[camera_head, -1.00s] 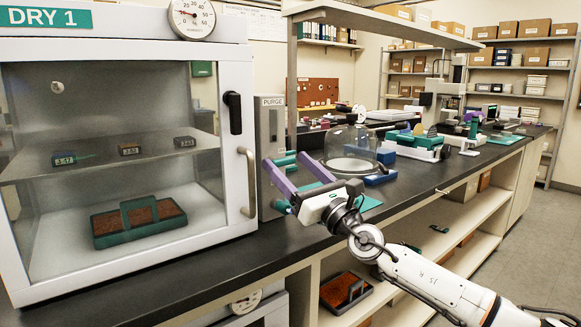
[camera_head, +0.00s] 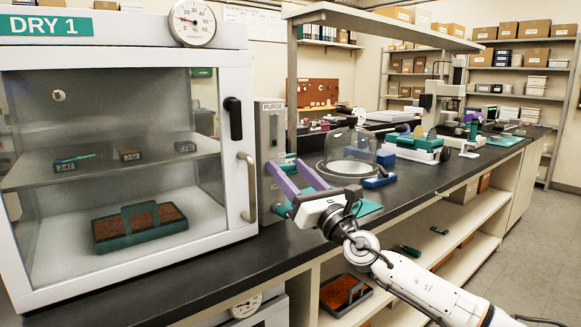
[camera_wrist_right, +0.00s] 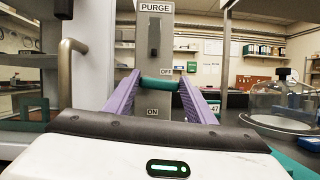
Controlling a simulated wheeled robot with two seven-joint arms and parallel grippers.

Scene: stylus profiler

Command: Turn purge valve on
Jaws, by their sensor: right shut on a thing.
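The purge valve is on a grey upright panel (camera_head: 271,140) labelled PURGE, right of the dry cabinet. The wrist view shows the panel (camera_wrist_right: 153,20) with a dark vertical part high on it, an OFF label and, lower, an ON label. My right gripper (camera_head: 285,163) is at the panel's front. Its purple fingers (camera_wrist_right: 158,86) stand apart with a teal horizontal bar (camera_wrist_right: 157,84) between their tips, just below OFF and above ON. The bar seems to be the valve's handle; how it joins the panel is hidden. My left gripper is not in view.
The dry cabinet (camera_head: 236,180) stands close left, its door handle (camera_head: 248,187) jutting out near the gripper. A glass bell jar (camera_head: 350,145) and a blue block (camera_head: 379,181) are on the dark bench to the right. Lower shelves lie beneath my arm.

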